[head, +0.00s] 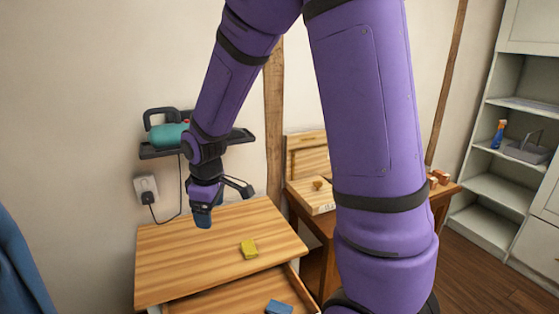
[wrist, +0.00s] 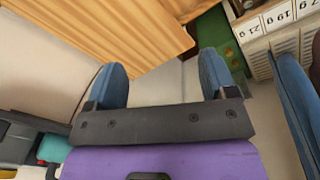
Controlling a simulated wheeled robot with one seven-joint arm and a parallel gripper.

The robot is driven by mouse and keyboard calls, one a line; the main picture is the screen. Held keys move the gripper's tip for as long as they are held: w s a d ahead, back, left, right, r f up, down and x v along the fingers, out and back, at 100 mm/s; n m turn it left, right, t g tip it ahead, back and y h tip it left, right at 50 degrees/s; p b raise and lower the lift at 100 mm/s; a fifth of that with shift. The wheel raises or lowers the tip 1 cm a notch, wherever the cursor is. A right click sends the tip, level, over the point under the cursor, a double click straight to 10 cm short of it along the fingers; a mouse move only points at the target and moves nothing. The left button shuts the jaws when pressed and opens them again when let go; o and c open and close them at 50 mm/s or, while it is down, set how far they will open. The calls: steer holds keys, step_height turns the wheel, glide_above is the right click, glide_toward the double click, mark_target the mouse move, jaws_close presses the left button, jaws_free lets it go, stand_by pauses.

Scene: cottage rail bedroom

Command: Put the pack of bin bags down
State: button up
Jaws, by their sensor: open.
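My gripper (head: 204,212) hangs over the back left part of the wooden dresser top (head: 185,265), fingers pointing down. In the wrist view my gripper (wrist: 162,78) has its two blue fingers wide apart, with nothing between them. I cannot tell for sure which thing is the pack of bin bags. A small blue block (head: 279,307) is in the open drawer, cut by the picture's bottom edge. A green object (wrist: 218,38) shows beside the wooden surface in the wrist view.
A black wall shelf (head: 160,152) holds a teal appliance (head: 168,136) close behind my arm. A cord hangs to a wall socket (head: 146,188). The drawer (head: 240,292) stands open. A wooden desk (head: 318,225) is at right, and pale shelving (head: 495,185) stands beyond.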

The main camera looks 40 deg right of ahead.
steer(key=s+d+r+m+t, duration=0.2)
steer(key=s+r+m, duration=0.6)
steer(key=s+r, duration=1.1)
steer(key=shift+s+d+r+t, duration=0.25)
steer(key=shift+s+t, duration=0.55)
steer(key=shift+s, duration=0.9)
